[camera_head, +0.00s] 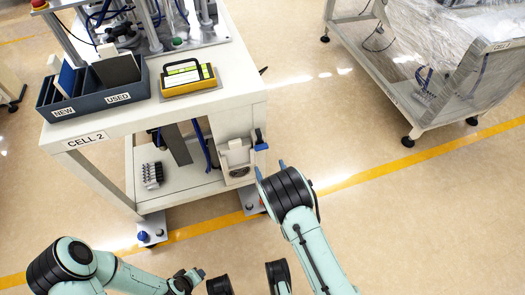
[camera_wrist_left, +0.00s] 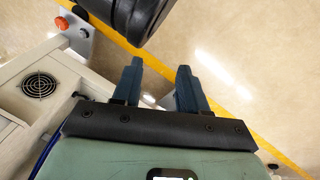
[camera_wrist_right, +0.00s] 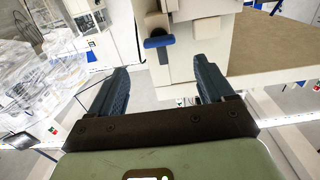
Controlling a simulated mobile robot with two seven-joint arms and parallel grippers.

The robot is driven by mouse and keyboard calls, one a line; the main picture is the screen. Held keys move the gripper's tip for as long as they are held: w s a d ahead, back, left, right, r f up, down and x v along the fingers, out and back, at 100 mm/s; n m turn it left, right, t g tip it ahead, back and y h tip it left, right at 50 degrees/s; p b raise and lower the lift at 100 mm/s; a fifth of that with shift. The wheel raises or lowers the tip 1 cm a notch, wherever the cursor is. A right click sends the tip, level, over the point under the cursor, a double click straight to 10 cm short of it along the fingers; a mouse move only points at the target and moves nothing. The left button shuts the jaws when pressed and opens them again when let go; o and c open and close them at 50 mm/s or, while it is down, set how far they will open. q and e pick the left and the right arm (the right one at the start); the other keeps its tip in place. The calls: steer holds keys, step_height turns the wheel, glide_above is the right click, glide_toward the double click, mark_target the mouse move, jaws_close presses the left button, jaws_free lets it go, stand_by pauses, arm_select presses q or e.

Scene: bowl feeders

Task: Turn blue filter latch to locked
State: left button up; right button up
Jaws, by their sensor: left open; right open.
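The blue filter latch (camera_head: 260,140) is on the right end of the white CELL 2 bench, beside a pale filter housing (camera_head: 236,153). In the right wrist view the blue latch (camera_wrist_right: 159,41) shows as a short bar lying about level across the picture, on the pale housing. My right gripper (camera_head: 270,169) is open and empty, below and right of the latch in the head view. In its wrist view the latch lies ahead, between the lines of the fingers, apart from both. My left gripper (camera_wrist_left: 160,72) is open and empty over the floor, away from the latch.
The bench top holds a dark NEW/USED bin (camera_head: 95,90) and a yellow-framed device (camera_head: 188,78). A bench foot (camera_head: 152,228) stands on the floor. A wrapped cart (camera_head: 430,70) stands at upper right. The floor right of the bench is clear.

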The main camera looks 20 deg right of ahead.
mark_target(262, 149)
steer(key=w+b, duration=0.2)
steer(key=w, duration=0.7)
steer(key=shift+a, duration=0.15)
arm_select(q)
steer(key=shift+g, duration=0.8)
steer(key=s+f, duration=0.2)
steer(key=s, duration=0.1)
steer(key=s+f, duration=0.1)
steer(key=shift+s+a+f, duration=0.15)
steer(key=shift+a+f, duration=0.15)
steer(key=shift+f, duration=0.1)
arm_select(e)
steer(key=c, duration=1)
